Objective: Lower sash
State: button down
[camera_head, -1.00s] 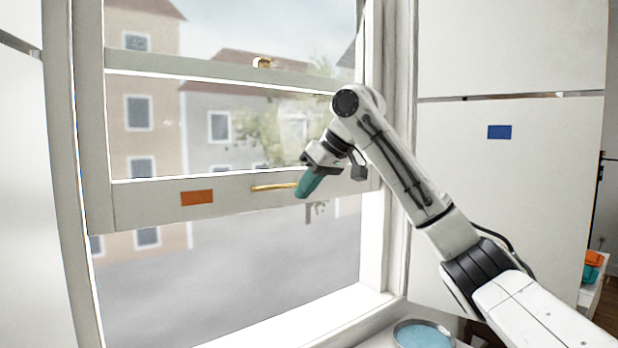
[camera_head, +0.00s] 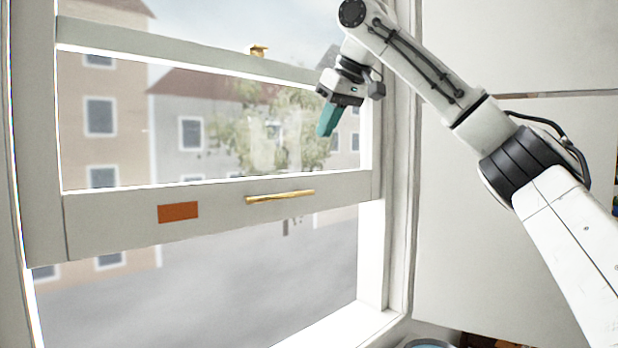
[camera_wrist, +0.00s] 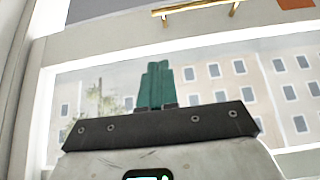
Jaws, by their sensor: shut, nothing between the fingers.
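The lower sash (camera_head: 115,222) is a white frame with glass, raised, with an open gap between its bottom rail and the sill. A brass bar handle (camera_head: 281,197) is on its bottom rail, right of an orange patch (camera_head: 178,212). My gripper (camera_head: 326,131), with teal fingers, is shut and empty in front of the glass, above and to the right of the handle. In the wrist view the shut fingers (camera_wrist: 155,80) point at the pane, and the brass handle (camera_wrist: 193,8) shows at the top edge, apart from them.
A brass latch (camera_head: 259,51) sits on the rail above the pane. The white window jamb (camera_head: 400,180) stands close to the right of my gripper. A blue round dish (camera_head: 430,343) is partly visible at the bottom. The gap under the sash is clear.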

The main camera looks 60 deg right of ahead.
send_near(313, 177)
jog(key=w+a+f, duration=0.1)
jog(key=a, duration=0.1)
jog(key=w+a+f, duration=0.1)
jog(key=f, duration=0.1)
jog(key=shift+w+a, duration=0.2)
jog(key=shift+a, duration=0.2)
jog(key=f, duration=0.2)
jog(key=f+b, duration=0.1)
jog(key=f, duration=0.1)
jog(key=shift+s+a+f, duration=0.1)
jog(key=shift+s+f, duration=0.1)
jog(key=shift+s, duration=0.05)
jog(key=shift+f, duration=0.15)
